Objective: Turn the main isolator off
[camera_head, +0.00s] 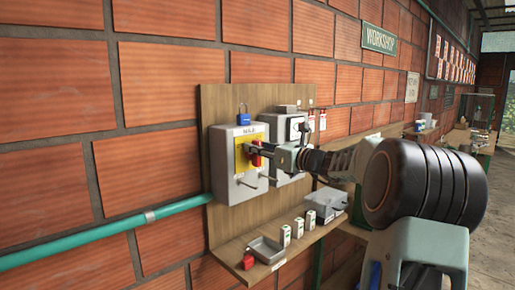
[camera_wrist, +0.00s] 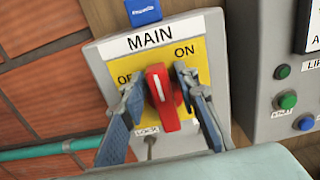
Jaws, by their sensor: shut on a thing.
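The main isolator is a grey box (camera_head: 224,170) on a wooden board, with a yellow plate and a red rotary handle (camera_wrist: 162,97). In the wrist view the label MAIN (camera_wrist: 150,40) sits above the plate, with OFF at left, partly covered, and ON at upper right. The handle's white line points nearly straight up, between the two words. My gripper (camera_wrist: 160,95) has one finger on each side of the red handle and is shut on it. In the head view my gripper (camera_head: 256,152) reaches the box from the right and hides part of the plate.
A blue padlock (camera_head: 243,117) hangs at the top of the box. A second grey box (camera_head: 291,130) with buttons (camera_wrist: 288,100) stands close at right. A shelf below holds a grey tray (camera_head: 265,251), small white blocks (camera_head: 285,235) and a grey case (camera_head: 326,203).

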